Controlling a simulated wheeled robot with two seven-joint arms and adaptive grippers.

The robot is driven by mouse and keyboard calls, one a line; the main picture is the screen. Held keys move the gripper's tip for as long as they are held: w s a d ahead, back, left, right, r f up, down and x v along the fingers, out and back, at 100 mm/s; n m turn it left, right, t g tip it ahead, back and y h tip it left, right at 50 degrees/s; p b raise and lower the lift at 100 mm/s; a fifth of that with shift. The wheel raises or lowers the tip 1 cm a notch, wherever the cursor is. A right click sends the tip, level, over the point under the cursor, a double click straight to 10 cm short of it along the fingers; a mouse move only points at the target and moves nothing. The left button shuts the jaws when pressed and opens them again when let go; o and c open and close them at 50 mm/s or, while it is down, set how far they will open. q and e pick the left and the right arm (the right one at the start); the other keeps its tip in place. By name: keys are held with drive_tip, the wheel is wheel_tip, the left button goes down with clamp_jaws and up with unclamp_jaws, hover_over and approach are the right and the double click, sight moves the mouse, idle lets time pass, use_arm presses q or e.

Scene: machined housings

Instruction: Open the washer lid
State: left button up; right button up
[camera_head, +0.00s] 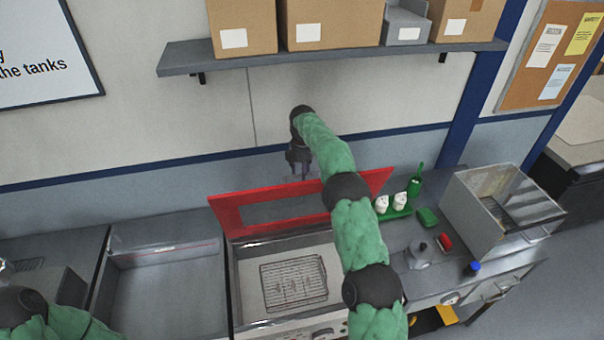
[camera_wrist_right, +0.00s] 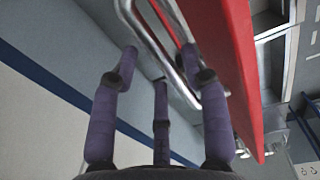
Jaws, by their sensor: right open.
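The washer lid (camera_head: 228,214) is a red frame with a window opening, standing raised and tilted along the back of the washer (camera_head: 240,280). The washer's basin is uncovered, with a wire rack (camera_head: 292,280) inside. My right gripper (camera_head: 298,172) is at the lid's rear side, near its top edge; my arm hides part of the lid. In the right wrist view the purple fingers of the gripper (camera_wrist_right: 160,62) are spread open beside the lid's metal handle (camera_wrist_right: 158,45). The red lid (camera_wrist_right: 222,60) is to the right there. I cannot tell whether the fingers touch the handle. My left gripper is not seen.
A shelf (camera_head: 330,55) with cardboard boxes hangs on the wall above. An empty sink (camera_head: 165,290) is left of the washer. A green tray (camera_head: 397,212) with white bottles, a green bottle (camera_head: 415,183) and an open metal box (camera_head: 485,225) stand on the right.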

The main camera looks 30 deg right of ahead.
wheel_tip(320, 180, up, 6)
idle(0.4)
drive_tip(key=shift+w+d, duration=0.1)
drive_tip(key=shift+d, duration=0.05)
